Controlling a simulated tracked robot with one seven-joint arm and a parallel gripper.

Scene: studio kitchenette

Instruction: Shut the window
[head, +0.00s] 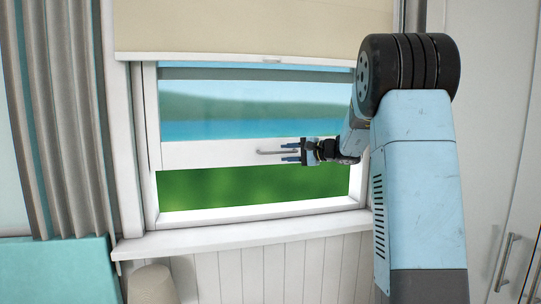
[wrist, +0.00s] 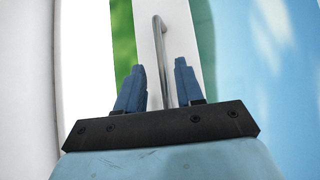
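The window has a white sliding sash whose bottom rail (head: 210,154) sits partway up the frame. Below the rail is an open gap with green showing through. A grey bar handle (head: 268,152) is fixed along the rail; it also shows in the wrist view (wrist: 161,40). My gripper (head: 288,152) is at the handle's right end, fingers pointing left. In the wrist view my gripper (wrist: 160,64) has its two blue fingers apart, one each side of the handle bar, with space visible on both sides. Whether a finger touches the bar farther down is hard to tell.
A beige blind (head: 235,28) hangs over the window's top. A white sill (head: 240,235) juts out below. A grey curtain (head: 65,120) hangs at the left above a teal surface (head: 60,265). A beige lampshade-like object (head: 151,285) stands under the sill. White cupboards (head: 490,130) are at the right.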

